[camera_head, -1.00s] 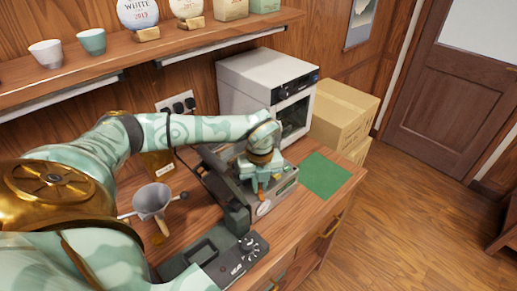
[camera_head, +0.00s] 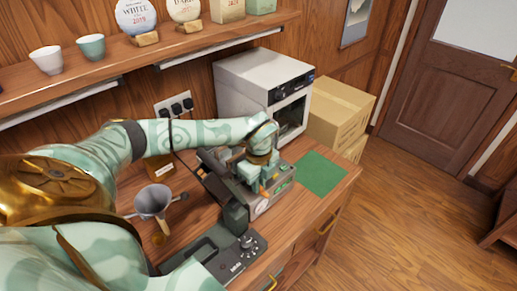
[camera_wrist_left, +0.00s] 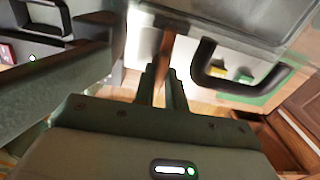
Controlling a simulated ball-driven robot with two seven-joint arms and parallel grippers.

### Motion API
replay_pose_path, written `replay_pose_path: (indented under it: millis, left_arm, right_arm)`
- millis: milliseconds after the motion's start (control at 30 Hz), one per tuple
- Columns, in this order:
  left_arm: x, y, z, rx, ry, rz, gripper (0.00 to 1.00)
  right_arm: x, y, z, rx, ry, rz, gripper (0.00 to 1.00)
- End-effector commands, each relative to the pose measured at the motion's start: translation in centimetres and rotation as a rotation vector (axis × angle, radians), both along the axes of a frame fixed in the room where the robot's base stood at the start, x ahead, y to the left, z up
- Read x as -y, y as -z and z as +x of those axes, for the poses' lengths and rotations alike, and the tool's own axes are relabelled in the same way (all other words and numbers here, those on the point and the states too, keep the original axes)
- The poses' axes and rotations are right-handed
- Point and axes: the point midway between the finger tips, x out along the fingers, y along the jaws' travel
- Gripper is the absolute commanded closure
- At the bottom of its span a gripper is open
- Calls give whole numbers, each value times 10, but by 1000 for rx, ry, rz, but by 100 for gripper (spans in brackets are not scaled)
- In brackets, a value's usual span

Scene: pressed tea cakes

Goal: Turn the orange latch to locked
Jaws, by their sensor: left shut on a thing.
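The orange latch (camera_head: 264,188) is a small piece on the front of a grey press machine (camera_head: 262,206). My left gripper (camera_head: 261,183) reaches down to it from above and covers part of it. In the left wrist view, the two dark fingers (camera_wrist_left: 164,88) are close together on the latch (camera_wrist_left: 167,47), which looks brownish there and rises between them. The left gripper is shut on the latch. How far the latch is turned is hard to read. My right gripper is not in view.
A dark hinged arm (camera_head: 234,213) stands left of the gripper. A dark scale-like unit (camera_head: 217,262) and a grey funnel (camera_head: 152,201) are nearer left. A white oven (camera_head: 250,75) stands behind. A green mat (camera_head: 320,173) lies bare at right. A black handle shows in the wrist view (camera_wrist_left: 240,92).

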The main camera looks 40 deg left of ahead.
Motion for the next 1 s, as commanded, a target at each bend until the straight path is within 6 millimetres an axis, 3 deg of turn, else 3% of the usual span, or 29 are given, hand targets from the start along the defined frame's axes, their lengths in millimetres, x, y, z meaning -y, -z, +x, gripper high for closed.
replay_pose_path:
  millis: [333, 367, 400, 433, 767, 867, 1000]
  left_arm:
    - [-1, 0, 0, 1, -3, 1, 100]
    - [-1, 0, 0, 1, -3, 1, 82]
    - [-1, 0, 0, 1, -3, 1, 71]
    - [0, 0, 0, 1, -3, 1, 67]
    - [0, -4, 1, 2, -2, 1, 67]
    - [-1, -18, 1, 4, -1, 1, 67]
    - [-1, -51, 2, 6, -1, 1, 67]
  right_arm:
    - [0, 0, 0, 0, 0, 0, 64]
    - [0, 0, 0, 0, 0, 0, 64]
    - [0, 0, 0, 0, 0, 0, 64]
    - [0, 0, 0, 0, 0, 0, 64]
    - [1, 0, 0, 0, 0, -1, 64]
    - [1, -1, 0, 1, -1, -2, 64]
    - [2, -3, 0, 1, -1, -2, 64]
